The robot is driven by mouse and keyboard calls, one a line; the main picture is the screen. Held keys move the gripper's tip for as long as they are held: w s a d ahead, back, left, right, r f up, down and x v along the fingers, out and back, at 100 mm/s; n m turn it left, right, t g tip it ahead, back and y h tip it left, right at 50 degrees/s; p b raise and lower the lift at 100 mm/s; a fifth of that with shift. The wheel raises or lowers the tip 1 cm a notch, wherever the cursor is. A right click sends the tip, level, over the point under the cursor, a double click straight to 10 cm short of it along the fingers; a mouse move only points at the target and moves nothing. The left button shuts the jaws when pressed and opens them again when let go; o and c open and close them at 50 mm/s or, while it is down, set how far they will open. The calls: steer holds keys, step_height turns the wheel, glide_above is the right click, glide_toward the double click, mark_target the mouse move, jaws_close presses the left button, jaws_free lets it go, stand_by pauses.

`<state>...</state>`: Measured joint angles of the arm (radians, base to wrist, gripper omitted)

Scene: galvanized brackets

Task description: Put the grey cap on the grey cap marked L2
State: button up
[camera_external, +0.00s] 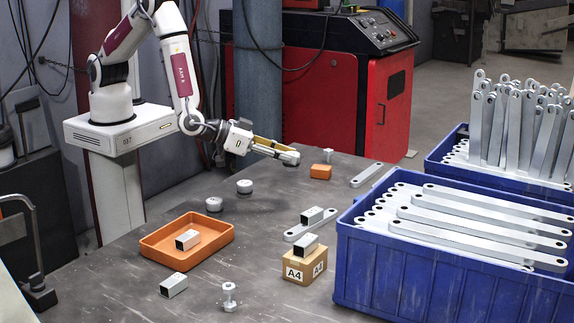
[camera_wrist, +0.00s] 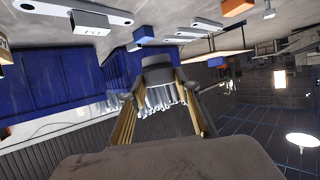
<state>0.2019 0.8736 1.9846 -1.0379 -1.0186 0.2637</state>
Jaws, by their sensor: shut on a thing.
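My gripper (camera_external: 280,150) is raised above the back of the table, its fingers pointing right and nearly level. It is shut on a grey cap (camera_external: 292,157), which also shows between the fingertips in the wrist view (camera_wrist: 158,68). The held cap is tilted on its side, clear of the table. Two other grey caps stand on the table, one at the back (camera_external: 245,187) and one nearer the orange tray (camera_external: 214,204). No L2 mark is readable on either.
An orange tray (camera_external: 147,248) holds a square tube. A box marked A4 (camera_external: 304,271) bears another tube. An orange block (camera_external: 320,172) and bracket (camera_external: 366,175) lie at the back right. Blue crates of brackets (camera_external: 420,282) stand right.

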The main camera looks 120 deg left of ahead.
steer(key=s+d+r, duration=0.1)
steer(key=s+d, duration=0.1)
steer(key=s, duration=0.6)
steer(key=r, duration=0.1)
glide_above(244, 181)
steer(key=shift+a+r+n+g+y, duration=0.15)
steer(key=shift+n+g+y, duration=0.15)
steer(key=shift+n+y, duration=0.1)
steer(key=shift+f, duration=2.9)
steer(key=shift+f, duration=0.1)
steer(key=shift+f, duration=2)
steer(key=shift+f, duration=0.1)
